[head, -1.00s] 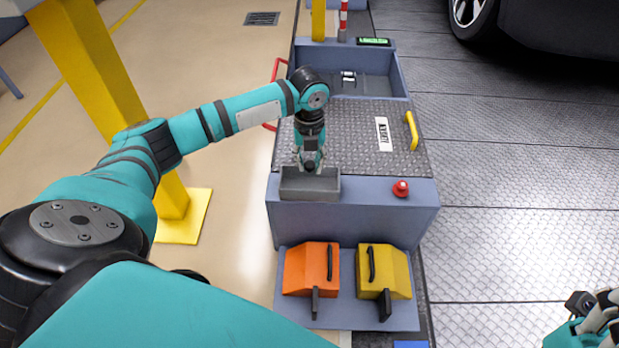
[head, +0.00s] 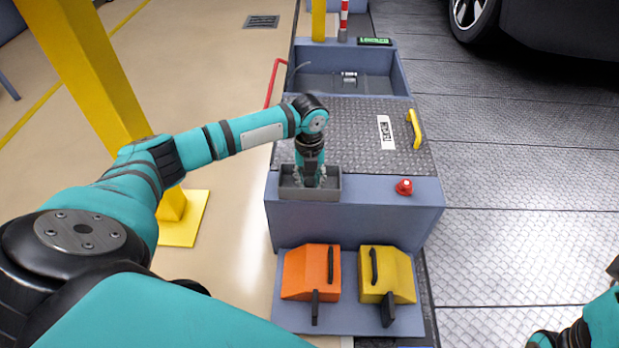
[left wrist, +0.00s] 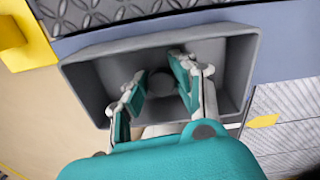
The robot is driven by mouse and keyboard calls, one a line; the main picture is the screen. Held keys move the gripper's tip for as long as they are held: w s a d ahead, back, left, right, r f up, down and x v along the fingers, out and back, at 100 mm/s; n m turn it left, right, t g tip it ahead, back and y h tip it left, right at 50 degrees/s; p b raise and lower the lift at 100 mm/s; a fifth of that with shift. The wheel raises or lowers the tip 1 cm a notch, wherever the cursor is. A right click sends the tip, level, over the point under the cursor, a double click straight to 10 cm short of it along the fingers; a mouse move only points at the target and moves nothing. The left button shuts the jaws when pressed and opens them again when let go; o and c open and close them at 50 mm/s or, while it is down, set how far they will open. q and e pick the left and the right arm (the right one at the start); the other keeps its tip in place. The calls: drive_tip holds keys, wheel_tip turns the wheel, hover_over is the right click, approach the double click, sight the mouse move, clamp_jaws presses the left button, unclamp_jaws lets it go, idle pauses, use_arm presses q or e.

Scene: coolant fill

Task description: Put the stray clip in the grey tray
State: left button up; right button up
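The grey tray (head: 332,193) sits on the front ledge of the blue-grey unit. It fills much of the left wrist view (left wrist: 85,80). My left gripper (head: 309,183) points down into the tray. In the left wrist view its two fingers (left wrist: 160,82) are apart, inside the tray walls. A small round dark-grey thing (left wrist: 162,85), perhaps the clip, shows between the fingers; I cannot tell whether they touch it. My right arm shows only in part at the lower right corner of the head view, and its fingers cannot be made out.
A red knob (head: 404,187) stands on the ledge right of the tray. Behind are a tread-plate lid (head: 350,140) with a yellow handle (head: 414,129) and an open bin (head: 375,85) holding a small metallic item (head: 349,77). Orange (head: 308,270) and yellow (head: 385,272) boxes stand in front.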

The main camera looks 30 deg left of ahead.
use_arm(q)
drive_tip(key=o, duration=0.4)
